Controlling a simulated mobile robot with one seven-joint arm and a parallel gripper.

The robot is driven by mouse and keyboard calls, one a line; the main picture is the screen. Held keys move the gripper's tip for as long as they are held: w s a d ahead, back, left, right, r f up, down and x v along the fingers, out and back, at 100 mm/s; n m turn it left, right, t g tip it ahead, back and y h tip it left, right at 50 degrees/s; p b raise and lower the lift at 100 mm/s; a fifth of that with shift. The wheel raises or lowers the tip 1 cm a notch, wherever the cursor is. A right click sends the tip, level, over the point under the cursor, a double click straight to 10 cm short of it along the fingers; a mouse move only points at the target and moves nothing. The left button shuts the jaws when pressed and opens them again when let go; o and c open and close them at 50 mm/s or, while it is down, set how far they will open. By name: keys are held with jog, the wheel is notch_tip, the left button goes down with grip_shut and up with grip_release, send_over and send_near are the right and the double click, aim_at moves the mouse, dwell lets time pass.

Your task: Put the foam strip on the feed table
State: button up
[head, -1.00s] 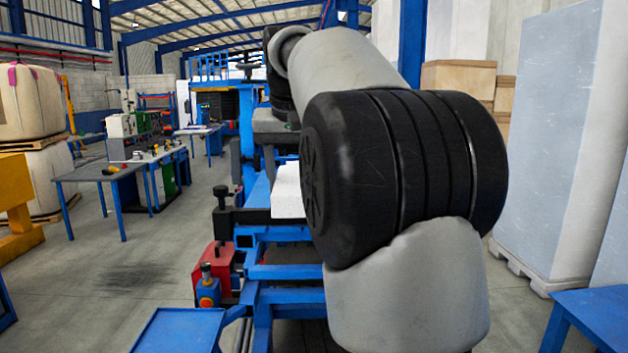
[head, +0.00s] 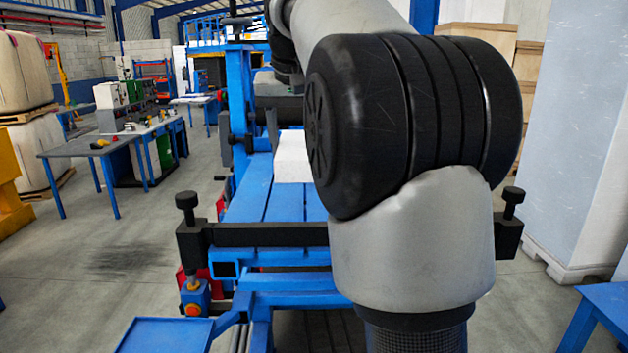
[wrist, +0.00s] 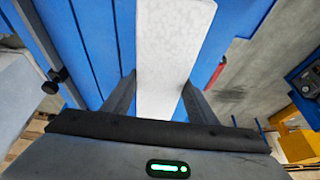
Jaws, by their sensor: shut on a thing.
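The foam strip is a long white block; in the wrist view the foam strip (wrist: 168,55) runs from between my fingers to the top edge. My gripper (wrist: 158,95) is shut on it, with one dark finger at each side. In the head view the end of the foam strip (head: 292,157) shows left of my arm, over the blue slatted feed table (head: 250,202). The blue slats of the table also show below the strip in the wrist view (wrist: 90,50). I cannot tell whether the strip touches the slats. My arm hides the gripper in the head view.
A black crossbar (head: 265,235) with upright knobs spans the table's near end. A blue side table (head: 165,335) stands at the lower left. Tall pale panels (head: 580,140) stand at the right. A workbench (head: 95,147) is at the left, with clear floor between.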

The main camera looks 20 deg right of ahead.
aim_at(295, 149)
jog(key=f, duration=0.4)
jog(key=shift+s+a+f+b, duration=0.1)
jog(key=shift+s+f+b, duration=0.15)
jog(key=shift+b, duration=0.15)
jog(key=shift+w+f, duration=0.15)
jog(key=shift+f, duration=2.15)
jog(key=shift+f+b, duration=0.15)
jog(key=shift+b, duration=0.2)
jog(key=o, duration=1.1)
jog(key=shift+c, duration=0.2)
jog(key=shift+r, duration=0.5)
jog(key=p+v, duration=0.1)
jog(key=v, duration=1)
jog(key=shift+s+r, duration=0.1)
jog(key=shift+s, duration=0.2)
